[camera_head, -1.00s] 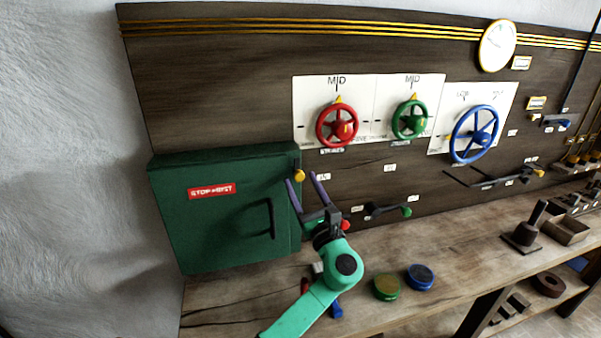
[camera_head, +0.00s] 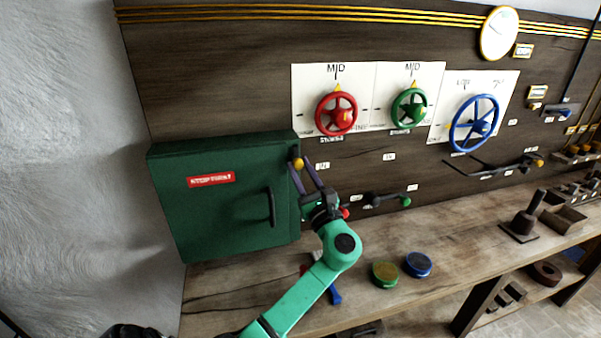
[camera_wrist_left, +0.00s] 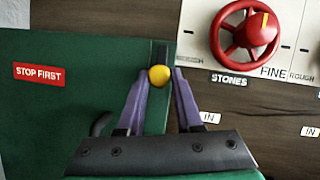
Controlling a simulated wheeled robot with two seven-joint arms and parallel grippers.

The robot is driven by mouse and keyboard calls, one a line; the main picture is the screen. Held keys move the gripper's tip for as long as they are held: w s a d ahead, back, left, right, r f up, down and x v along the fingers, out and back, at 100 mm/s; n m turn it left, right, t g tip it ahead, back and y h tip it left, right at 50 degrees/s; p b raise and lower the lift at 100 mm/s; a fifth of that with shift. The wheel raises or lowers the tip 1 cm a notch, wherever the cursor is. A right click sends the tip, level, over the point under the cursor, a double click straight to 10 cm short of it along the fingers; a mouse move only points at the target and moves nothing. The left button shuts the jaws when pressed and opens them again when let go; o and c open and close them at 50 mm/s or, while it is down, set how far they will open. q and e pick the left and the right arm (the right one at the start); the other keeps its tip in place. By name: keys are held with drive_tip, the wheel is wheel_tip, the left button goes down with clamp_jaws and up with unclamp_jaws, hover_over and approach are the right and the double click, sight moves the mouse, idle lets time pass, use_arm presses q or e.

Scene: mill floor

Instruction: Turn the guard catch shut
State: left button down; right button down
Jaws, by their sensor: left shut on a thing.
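The guard is a green box (camera_head: 225,215) on the left of the board, with a red "STOP FIRST" label and a dark handle on its front. Its catch shows as a yellow knob (camera_head: 297,163) at the upper right edge. In the left wrist view the yellow knob (camera_wrist_left: 159,75) sits at a dark upright strip beside the green face. My left gripper (camera_head: 300,164) reaches up from below, its purple fingers on either side of the knob and shut on it. In the left wrist view the fingertips (camera_wrist_left: 159,72) flank the knob. My right gripper is not in view.
Red (camera_head: 336,114), green (camera_head: 409,108) and blue (camera_head: 473,124) handwheels are on the board to the right. A green-knobbed lever (camera_head: 385,200) is below them. Green (camera_head: 385,274) and blue (camera_head: 418,264) round tins stand on the bench, right of my arm.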

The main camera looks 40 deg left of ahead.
use_arm(q)
drive_tip(key=n+g+b, duration=0.1)
drive_tip(key=n+b, duration=0.1)
drive_tip(key=n, duration=0.1)
drive_tip(key=n+g+b, duration=0.2)
drive_tip(key=n+b, duration=0.1)
drive_tip(key=n+g+b, duration=0.1)
drive_tip(key=n+b, duration=0.1)
drive_tip(key=n, duration=0.1)
drive_tip(key=shift+w+d+f+n+g, duration=0.1)
drive_tip(key=shift+w+d+n+g, duration=0.05)
drive_tip(key=shift+n+g, duration=0.15)
drive_tip(key=shift+n+g+h+b, duration=0.45)
drive_tip(key=shift+n+b, duration=0.2)
drive_tip(key=shift+n, duration=0.35)
drive_tip(key=n, duration=0.1)
drive_tip(key=n+h+b, duration=0.1)
drive_tip(key=shift+w+r+n, duration=0.1)
drive_tip(key=shift+r+n, duration=0.15)
drive_tip(key=shift+n, duration=0.15)
drive_tip(key=shift+r+n+g+h, duration=0.1)
drive_tip(key=shift+n+g+h, duration=0.4)
drive_tip(key=shift+n, duration=0.7)
drive_tip(key=shift+r+n+h, duration=0.1)
drive_tip(key=shift+n+h, duration=0.45)
drive_tip(key=shift+n, duration=0.65)
